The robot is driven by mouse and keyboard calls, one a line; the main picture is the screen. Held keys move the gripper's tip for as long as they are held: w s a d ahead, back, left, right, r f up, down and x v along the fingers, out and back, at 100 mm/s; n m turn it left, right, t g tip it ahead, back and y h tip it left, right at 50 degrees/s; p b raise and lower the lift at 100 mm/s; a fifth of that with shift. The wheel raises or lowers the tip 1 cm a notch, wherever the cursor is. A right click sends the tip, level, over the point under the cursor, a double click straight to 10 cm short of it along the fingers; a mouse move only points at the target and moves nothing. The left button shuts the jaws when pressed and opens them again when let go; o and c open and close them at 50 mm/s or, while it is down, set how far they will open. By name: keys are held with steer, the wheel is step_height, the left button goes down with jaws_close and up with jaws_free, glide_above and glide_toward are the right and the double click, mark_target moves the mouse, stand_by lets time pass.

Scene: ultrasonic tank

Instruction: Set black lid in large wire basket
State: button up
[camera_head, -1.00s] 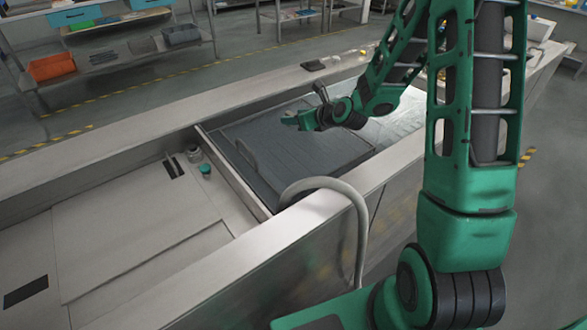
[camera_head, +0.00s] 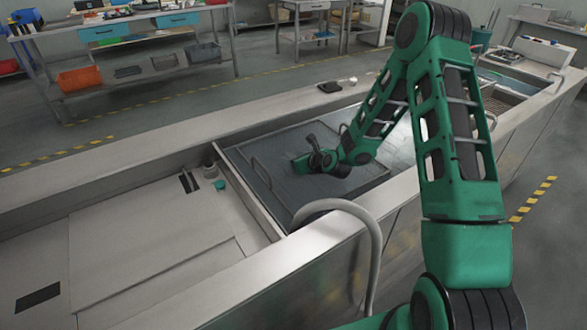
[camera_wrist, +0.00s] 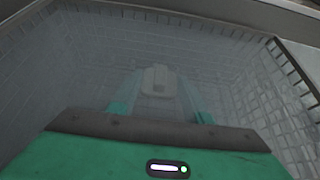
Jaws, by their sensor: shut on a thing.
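My gripper (camera_head: 300,163) reaches down into the large wire basket (camera_head: 262,175), a dark mesh box with a raised handle at its left, standing in the tank. In the wrist view the basket's mesh walls (camera_wrist: 60,75) surround my gripper (camera_wrist: 160,112). Its two green fingers are shut on a small blocky thing, by place the black lid (camera_wrist: 157,79), which looks grey through the haze. The lid's lower part is hard to see, and I cannot tell whether it touches the basket floor. In the head view my gripper hides it.
The steel tank rim (camera_head: 250,262) runs along the near side, with a grey hose (camera_head: 372,235) arched over it. A small dark flat object (camera_head: 330,87) lies on the far rim. A flat steel top (camera_head: 140,235) lies left of the basket, with a small teal cap (camera_head: 220,185).

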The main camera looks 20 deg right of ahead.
step_height(320, 180, down, 4)
steer(key=shift+r, duration=0.15)
steer(key=o, duration=1.3)
steer(key=shift+o, duration=0.2)
steer(key=shift+v, duration=3.8)
